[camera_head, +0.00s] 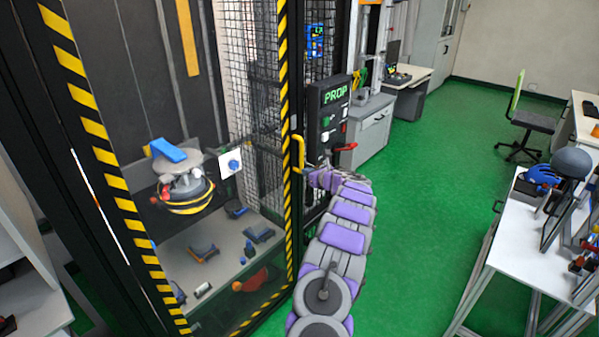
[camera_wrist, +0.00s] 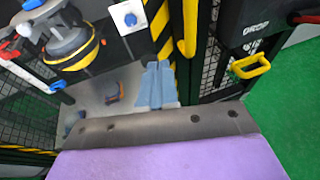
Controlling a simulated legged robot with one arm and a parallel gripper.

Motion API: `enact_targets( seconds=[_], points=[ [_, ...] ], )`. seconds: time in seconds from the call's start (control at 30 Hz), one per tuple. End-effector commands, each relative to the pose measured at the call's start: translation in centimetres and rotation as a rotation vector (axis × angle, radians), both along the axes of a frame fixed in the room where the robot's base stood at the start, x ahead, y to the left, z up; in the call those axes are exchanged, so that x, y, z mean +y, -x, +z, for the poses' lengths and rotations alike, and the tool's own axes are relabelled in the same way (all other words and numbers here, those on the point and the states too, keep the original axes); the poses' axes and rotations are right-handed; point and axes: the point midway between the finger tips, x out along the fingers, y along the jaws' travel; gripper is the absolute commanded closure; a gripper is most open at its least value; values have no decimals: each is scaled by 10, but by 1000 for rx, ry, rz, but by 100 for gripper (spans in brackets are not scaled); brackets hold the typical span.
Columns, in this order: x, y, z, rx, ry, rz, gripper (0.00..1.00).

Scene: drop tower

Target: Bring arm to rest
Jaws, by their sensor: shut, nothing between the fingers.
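My arm (camera_head: 340,235), with purple and grey segments, reaches up from the bottom of the head view toward the front of the drop tower. My gripper (camera_head: 311,178) is at its far end, low beside the yellow door handle (camera_head: 299,153) and below the control panel (camera_head: 333,110). Whether it touches the handle I cannot tell. The gripper is shut with nothing in it. In the wrist view, a purple and dark grey part of mine fills the bottom, and the yellow door handle (camera_wrist: 187,35) is ahead.
Inside the tower hangs a round drop unit (camera_head: 185,190) with a blue block on top; several loose parts lie on the floor below. A red lever (camera_head: 345,147) sticks out from the panel. A white table (camera_head: 520,245) with a blue helmet stands right. Green floor between is clear.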

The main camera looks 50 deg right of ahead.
Motion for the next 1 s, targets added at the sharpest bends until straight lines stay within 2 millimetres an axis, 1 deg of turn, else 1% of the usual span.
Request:
enact_targets(
  seconds=[0.03,0.1,0.27,0.53,0.63,0.67,0.77,0.87,0.9,0.97,1.0],
  points=[
    [1,6,4,-1,-1,1,100],
    [2,14,5,1,-2,-1,100],
    [4,22,9,0,2,2,100],
    [1,24,6,2,-2,1,100],
    [3,18,14,-13,-18,-11,100],
    [5,14,19,-22,-31,-21,100],
    [20,-6,47,-78,-112,-68,100],
    [43,-31,85,-152,-239,-140,100],
    [54,-40,98,-177,-302,-175,100],
    [72,-51,120,-218,-395,-223,100],
    [84,-57,130,-239,-459,-254,100]
  ],
)
